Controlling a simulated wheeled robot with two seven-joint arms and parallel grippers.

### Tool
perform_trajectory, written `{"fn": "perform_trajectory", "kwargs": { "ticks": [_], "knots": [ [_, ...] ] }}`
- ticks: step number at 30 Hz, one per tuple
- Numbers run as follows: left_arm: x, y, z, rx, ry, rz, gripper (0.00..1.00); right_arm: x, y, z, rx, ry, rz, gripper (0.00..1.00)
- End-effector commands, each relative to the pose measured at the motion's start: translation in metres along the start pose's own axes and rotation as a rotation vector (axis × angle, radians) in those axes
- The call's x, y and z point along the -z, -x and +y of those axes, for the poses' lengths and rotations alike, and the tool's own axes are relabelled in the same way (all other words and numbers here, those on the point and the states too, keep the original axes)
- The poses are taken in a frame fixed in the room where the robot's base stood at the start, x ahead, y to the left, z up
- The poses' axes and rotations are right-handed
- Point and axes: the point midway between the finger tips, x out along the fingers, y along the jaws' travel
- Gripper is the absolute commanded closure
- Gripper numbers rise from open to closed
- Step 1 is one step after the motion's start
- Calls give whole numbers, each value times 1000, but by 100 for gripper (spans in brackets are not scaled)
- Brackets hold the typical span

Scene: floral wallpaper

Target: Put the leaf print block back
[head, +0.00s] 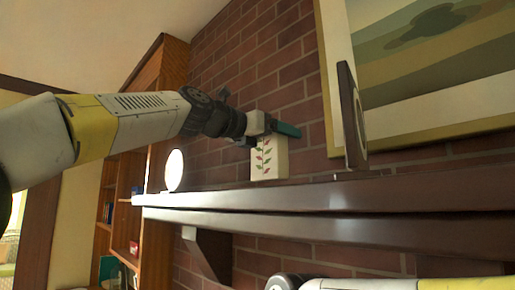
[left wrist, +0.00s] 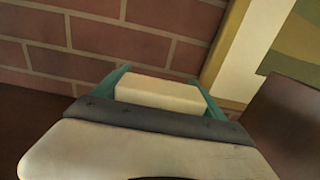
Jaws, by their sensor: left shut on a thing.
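The leaf print block (head: 268,160) is a cream upright block with red and green leaves on its front. It is at the dark mantel shelf (head: 330,196), against the brick wall, and its lower end appears to meet the shelf top. My left gripper (head: 272,128) is shut on the block's upper part, with teal fingers on either side. In the left wrist view the block's pale top (left wrist: 158,95) sits between the two teal fingers. Whether its base touches the shelf cannot be told for sure. My right gripper is not clearly visible; only part of my right arm shows at the bottom.
A dark-framed piece (head: 352,118) stands on the shelf to the right of the block. A round white object (head: 174,170) stands at the shelf's left. A large framed picture (head: 430,70) hangs above. Bare shelf lies between the white object and the block.

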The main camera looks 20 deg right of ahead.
Motion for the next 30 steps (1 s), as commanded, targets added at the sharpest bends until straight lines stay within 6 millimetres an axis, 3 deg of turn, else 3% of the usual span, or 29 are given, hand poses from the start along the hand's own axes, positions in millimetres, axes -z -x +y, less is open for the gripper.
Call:
{"fn": "perform_trajectory", "kwargs": {
  "ticks": [6,18,19,21,30],
  "knots": [
    [18,1,0,-1,0,-2,71,0,0,0,0,0,0,45],
    [22,1,-1,0,0,-3,71,0,0,0,0,0,0,45],
    [22,1,-1,0,0,-2,12,0,0,0,0,0,0,45],
    [22,1,-1,0,0,-2,0,0,0,0,0,0,0,45],
    [19,1,0,0,-2,-2,0,0,0,0,0,0,0,45]
  ]
}}
